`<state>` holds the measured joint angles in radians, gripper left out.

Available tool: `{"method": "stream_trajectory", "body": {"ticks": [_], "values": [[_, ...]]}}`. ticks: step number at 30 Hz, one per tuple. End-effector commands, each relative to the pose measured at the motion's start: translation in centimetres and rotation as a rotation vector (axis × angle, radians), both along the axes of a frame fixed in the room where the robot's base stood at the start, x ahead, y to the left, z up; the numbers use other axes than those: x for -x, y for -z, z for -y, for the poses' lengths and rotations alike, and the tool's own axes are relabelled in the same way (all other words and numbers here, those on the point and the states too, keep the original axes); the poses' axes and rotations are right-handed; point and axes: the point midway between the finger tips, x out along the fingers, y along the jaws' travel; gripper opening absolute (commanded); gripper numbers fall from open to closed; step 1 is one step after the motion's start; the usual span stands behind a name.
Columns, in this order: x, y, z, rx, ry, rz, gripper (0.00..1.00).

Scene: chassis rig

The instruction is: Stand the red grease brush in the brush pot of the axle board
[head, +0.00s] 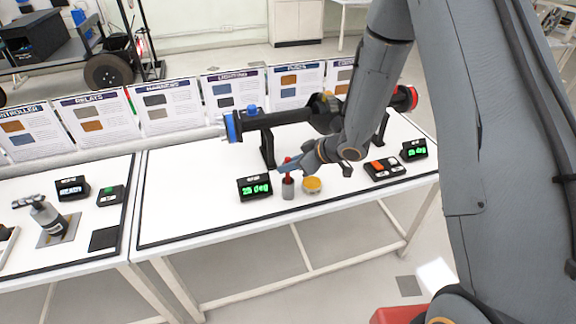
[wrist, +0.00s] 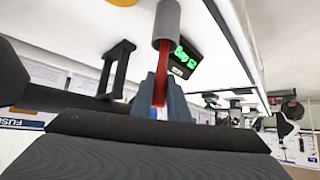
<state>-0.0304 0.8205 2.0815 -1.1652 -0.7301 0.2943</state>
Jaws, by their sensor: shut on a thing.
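The red grease brush (head: 288,166) stands roughly upright with its lower end hidden in the small grey brush pot (head: 288,189) on the axle board's white table (head: 200,215). My gripper (head: 288,167) is shut on the brush's red handle above the pot. In the wrist view the handle (wrist: 163,65) runs from between my fingers (wrist: 159,93) to the grey pot (wrist: 167,22). Whether the brush rests on the pot's bottom cannot be seen.
A yellow-topped tin (head: 312,185) stands just right of the pot. A display reading "20 deg" (head: 255,188) is on the left. The axle (head: 280,118) on its black stands lies behind. A black tray with an orange piece (head: 384,168) is on the right. The table's front left is clear.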

Motion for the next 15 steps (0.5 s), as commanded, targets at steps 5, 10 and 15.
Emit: {"method": "stream_trajectory", "body": {"ticks": [5,10,15], "values": [[0.01,0.27,-0.01,0.000,0.000,0.000,0.26],[0.02,0.25,-0.01,0.000,0.000,0.000,0.33],[0.01,0.18,-0.01,0.000,0.000,0.000,0.33]]}}
